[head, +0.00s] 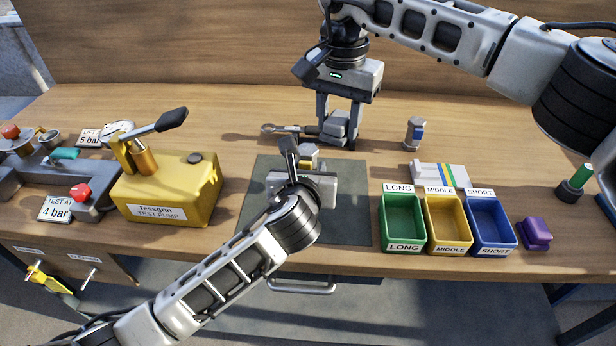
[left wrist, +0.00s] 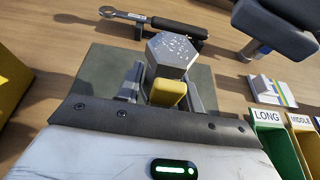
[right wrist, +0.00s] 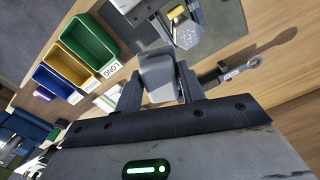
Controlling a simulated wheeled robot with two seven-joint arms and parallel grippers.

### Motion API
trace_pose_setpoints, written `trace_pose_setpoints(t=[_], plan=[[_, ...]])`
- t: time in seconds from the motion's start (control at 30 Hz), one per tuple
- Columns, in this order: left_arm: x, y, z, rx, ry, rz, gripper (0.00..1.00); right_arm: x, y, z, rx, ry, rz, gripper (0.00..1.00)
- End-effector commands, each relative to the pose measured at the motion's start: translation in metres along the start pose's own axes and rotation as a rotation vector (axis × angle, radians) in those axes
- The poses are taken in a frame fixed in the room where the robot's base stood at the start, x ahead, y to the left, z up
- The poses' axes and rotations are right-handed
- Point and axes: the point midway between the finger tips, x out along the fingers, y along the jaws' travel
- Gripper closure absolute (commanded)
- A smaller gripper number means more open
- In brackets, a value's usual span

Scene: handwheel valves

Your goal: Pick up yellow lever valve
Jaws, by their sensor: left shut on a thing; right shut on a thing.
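The yellow lever valve shows as a metal hexagonal body (left wrist: 172,53) with a yellow part (left wrist: 168,92) in the left wrist view. My left gripper (left wrist: 165,88) is shut on the yellow part. My right gripper (head: 340,125) is farther back, pointing down and shut on a grey block (right wrist: 160,76). This block also shows between its fingers in the head view (head: 338,127). Whether the block touches the table cannot be told.
A wrench (left wrist: 152,19) lies behind the dark mat (head: 350,222). A blue-marked valve (head: 414,133) stands to the right. Green (head: 402,243), yellow (head: 447,244) and blue (head: 492,244) bins stand right of the mat. A yellow test pump (head: 180,190) stands left.

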Motion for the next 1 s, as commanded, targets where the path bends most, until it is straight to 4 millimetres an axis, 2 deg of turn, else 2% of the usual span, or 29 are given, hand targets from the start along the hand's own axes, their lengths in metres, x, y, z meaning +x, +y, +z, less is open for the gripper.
trace_pose_setpoints(t=[0.03, 0.17, 0.4, 0.6, 0.7, 0.77, 0.87, 1.0], plan=[[-0.011, -0.001, -0.011, 0.003, 0.011, -0.005, 0.92, 0.000, 0.000, 0.000, 0.000, 0.000, 0.000, 0.79], [-0.041, -0.001, -0.022, 0.002, 0.011, -0.005, 0.92, 0.000, 0.000, 0.000, 0.000, 0.000, 0.000, 0.79], [-0.104, -0.001, -0.048, 0.002, 0.012, -0.006, 0.92, 0.000, 0.000, 0.000, 0.000, 0.000, 0.000, 0.79], [-0.141, 0.000, -0.062, 0.001, 0.011, -0.003, 0.92, 0.000, 0.000, 0.000, 0.000, 0.000, 0.000, 0.79], [-0.150, -0.001, -0.066, 0.001, 0.009, -0.003, 0.92, 0.000, 0.000, 0.000, 0.000, 0.000, 0.000, 0.79], [-0.150, -0.001, -0.066, 0.004, 0.006, -0.001, 0.92, 0.000, 0.000, 0.000, 0.000, 0.000, 0.000, 0.79], [-0.134, -0.002, -0.061, 0.016, 0.000, 0.003, 0.92, 0.000, 0.000, 0.000, 0.000, 0.000, 0.000, 0.79], [-0.086, -0.004, -0.043, 0.034, -0.006, 0.007, 0.92, 0.000, 0.000, 0.000, 0.000, 0.000, 0.000, 0.79]])
